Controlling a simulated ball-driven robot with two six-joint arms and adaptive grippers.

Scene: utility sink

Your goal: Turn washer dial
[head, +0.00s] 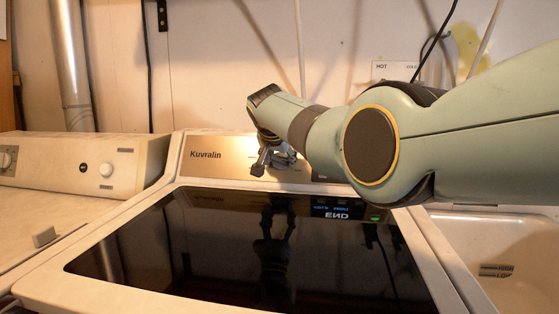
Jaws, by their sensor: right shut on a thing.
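The washer (118,275) stands in the middle of the head view, with a tan control panel (222,158) marked "Kuvralin" along its back. My right gripper (271,166) is at the middle of this panel, its fingers pointing down and toward the panel. It is shut on the washer dial, which is mostly hidden behind the fingers and my right arm. The dial's markings and angle cannot be made out. My left gripper is not in view.
Another white machine with knobs (107,169) stands at the left. A utility sink (510,240) is at the right. The washer's glossy black lid (180,240) is closed and reflects my arm and lit panel text. A pipe (68,60) runs up the back wall.

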